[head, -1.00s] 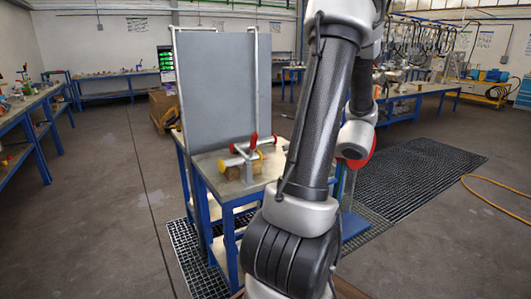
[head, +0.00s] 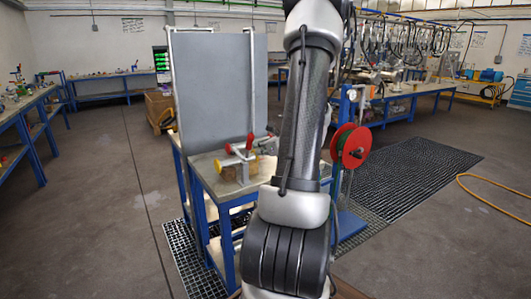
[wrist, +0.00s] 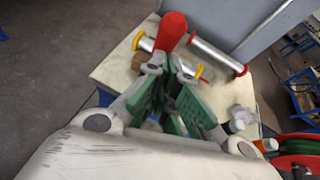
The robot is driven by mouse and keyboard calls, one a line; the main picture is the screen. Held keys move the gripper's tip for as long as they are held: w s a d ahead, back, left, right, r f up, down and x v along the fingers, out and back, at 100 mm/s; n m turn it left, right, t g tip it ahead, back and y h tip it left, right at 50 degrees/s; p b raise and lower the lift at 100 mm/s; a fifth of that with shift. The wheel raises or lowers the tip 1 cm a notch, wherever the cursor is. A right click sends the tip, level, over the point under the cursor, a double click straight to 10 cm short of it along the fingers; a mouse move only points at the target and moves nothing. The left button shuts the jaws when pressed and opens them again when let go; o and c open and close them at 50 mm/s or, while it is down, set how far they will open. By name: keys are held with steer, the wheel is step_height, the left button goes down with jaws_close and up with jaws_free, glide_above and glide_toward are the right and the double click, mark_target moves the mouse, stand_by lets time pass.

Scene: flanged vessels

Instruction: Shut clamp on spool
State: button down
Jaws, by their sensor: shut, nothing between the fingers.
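In the wrist view the spool (wrist: 215,54) lies beyond the fingers. A clamp's red handle (wrist: 171,32) stands up just past my fingertips; it also shows in the head view (head: 250,141). The clamp's band is mostly hidden by the fingers, so I cannot tell whether it is closed. My gripper (wrist: 166,72), with green finger pads, is shut and empty close to the handle's base. In the head view my arm partly hides it.
A grey upright panel (head: 215,88) stands at the back of the table (head: 232,186). A red and green reel (head: 351,147) on a blue stand is right of my arm. A yellow hose (head: 490,200) lies on the floor at right. Floor to the left is clear.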

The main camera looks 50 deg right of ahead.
steer(key=shift+w+r, duration=0.1)
steer(key=w+r, duration=0.1)
steer(key=w+d+r, duration=0.1)
steer(key=w, duration=0.1)
steer(key=shift+w+r, duration=0.15)
steer(key=shift+r, duration=0.1)
stand_by(0.4)
